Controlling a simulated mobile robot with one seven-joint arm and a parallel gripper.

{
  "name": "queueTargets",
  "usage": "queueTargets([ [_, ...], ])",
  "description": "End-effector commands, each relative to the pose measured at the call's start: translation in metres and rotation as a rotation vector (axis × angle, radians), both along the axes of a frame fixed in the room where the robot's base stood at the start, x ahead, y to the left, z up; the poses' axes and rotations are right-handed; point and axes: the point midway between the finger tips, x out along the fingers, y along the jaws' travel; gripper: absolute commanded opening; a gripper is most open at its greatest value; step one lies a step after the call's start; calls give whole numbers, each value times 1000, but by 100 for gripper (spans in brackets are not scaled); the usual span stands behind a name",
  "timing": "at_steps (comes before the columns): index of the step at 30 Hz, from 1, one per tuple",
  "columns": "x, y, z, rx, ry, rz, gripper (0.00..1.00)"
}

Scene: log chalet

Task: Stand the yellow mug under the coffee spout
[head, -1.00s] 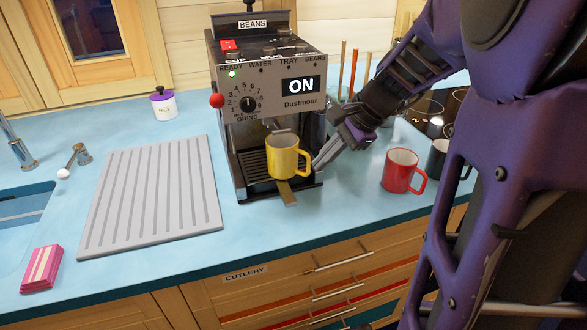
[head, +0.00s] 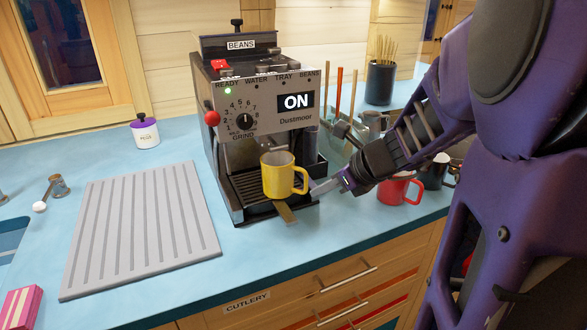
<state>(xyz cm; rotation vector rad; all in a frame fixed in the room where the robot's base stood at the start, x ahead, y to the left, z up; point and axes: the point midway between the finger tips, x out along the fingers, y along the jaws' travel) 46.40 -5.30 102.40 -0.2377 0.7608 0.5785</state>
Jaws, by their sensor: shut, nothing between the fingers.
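The yellow mug (head: 279,176) stands upright on the front part of the drip tray (head: 244,189) of the coffee machine (head: 262,92), its handle to the right. The spout is in the dark recess above and behind the mug and is hard to make out. My gripper (head: 314,187) is low at the machine's right front corner, just right of the mug's handle. It is shut and empty. I cannot tell whether its tips touch the handle. A flat brass tab (head: 286,213) sticks out below the mug at the tray's front.
A red mug (head: 399,190) and a dark mug (head: 437,172) stand to the right, partly behind my arm. A grey ribbed draining board (head: 140,228) lies left of the machine. A white jar with a purple lid (head: 145,132) stands behind it. Pink sponges (head: 20,308) lie front left.

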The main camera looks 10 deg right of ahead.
Motion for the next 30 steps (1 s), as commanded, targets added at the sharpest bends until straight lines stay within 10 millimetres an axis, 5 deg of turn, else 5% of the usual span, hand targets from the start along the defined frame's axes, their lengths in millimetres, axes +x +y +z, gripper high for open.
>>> queueTargets([
  [7, 28, 19, -39, -1, 0, 2, 0],
  [15, 55, 38, -30, -1, -1, 3, 0],
  [30, 60, 42, -29, -1, 0, 2, 0],
])
